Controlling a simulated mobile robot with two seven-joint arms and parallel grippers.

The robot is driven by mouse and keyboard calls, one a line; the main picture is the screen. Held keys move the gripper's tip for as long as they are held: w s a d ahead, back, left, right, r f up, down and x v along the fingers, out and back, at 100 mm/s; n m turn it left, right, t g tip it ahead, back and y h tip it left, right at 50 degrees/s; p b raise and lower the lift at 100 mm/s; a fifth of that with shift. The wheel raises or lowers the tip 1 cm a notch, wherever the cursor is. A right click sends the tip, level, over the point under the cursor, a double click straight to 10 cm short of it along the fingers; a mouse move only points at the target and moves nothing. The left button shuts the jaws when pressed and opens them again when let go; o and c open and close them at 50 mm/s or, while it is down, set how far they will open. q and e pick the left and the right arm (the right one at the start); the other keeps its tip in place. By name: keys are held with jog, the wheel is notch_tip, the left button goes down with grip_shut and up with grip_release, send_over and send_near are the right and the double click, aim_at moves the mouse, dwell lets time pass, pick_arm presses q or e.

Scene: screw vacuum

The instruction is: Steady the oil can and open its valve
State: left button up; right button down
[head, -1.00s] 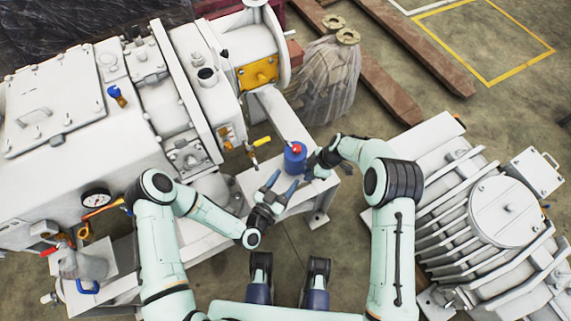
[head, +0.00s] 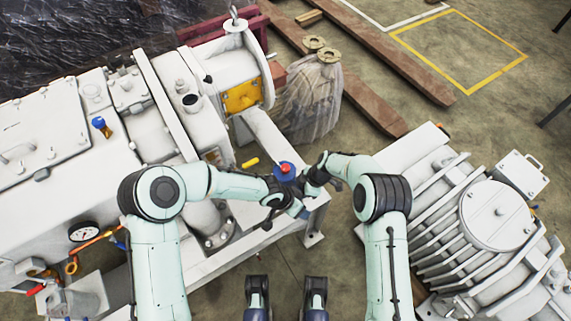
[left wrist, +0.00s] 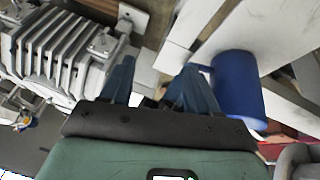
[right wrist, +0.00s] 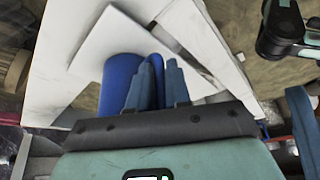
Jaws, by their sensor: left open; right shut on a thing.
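The blue oil can (head: 284,178) stands on the pale machine frame, with a red cap (head: 286,168) on top. My right gripper (head: 304,186) is shut on the can from its right side. In the right wrist view the can (right wrist: 116,78) is beside the fingers, and the exact part gripped is partly hidden. My left gripper (head: 298,210) is open, just in front of the can. In the left wrist view its fingers are spread, and the blue can (left wrist: 236,85) is just right of the right finger. I cannot tell whether they touch. No separate valve on the can can be made out.
The large white pump (head: 130,110) stands at left, with a yellow handle (head: 250,162) near the can. A finned white motor (head: 465,230) stands at right. A wrapped item (head: 312,100) and wooden beams (head: 390,65) lie behind.

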aim_at(286, 168)
pick_arm(q)
jog(key=w+a+r+y, duration=0.1)
jog(key=w+a+r, duration=0.1)
jog(key=w, duration=0.1)
jog(key=w+a+r+y, duration=0.1)
jog(key=w+a+r, duration=0.1)
jog(key=w, duration=0.1)
jog(key=w+a+r+y, duration=0.1)
jog(key=w+a+r, duration=0.1)
jog(key=w, duration=0.1)
jog(key=shift+w+r+n+t+y, duration=0.2)
jog(key=shift+w+n+t+y, duration=0.1)
jog(key=shift+t, duration=0.1)
jog(key=w+r, duration=0.1)
jog(key=w+a+r, duration=0.1)
jog(key=shift+w+a+r+y, duration=0.15)
jog(key=shift+w+r+y, duration=0.1)
jog(key=shift+w+y, duration=0.15)
jog(key=d+r+m+g, duration=0.2)
jog(key=d+r+g, duration=0.1)
jog(key=r, duration=0.4)
jog(key=f, duration=1.1)
jog(key=shift+w+d+f, duration=0.1)
jog(key=shift+w+f, duration=0.15)
jog(key=shift+f, duration=0.15)
jog(key=c, duration=1)
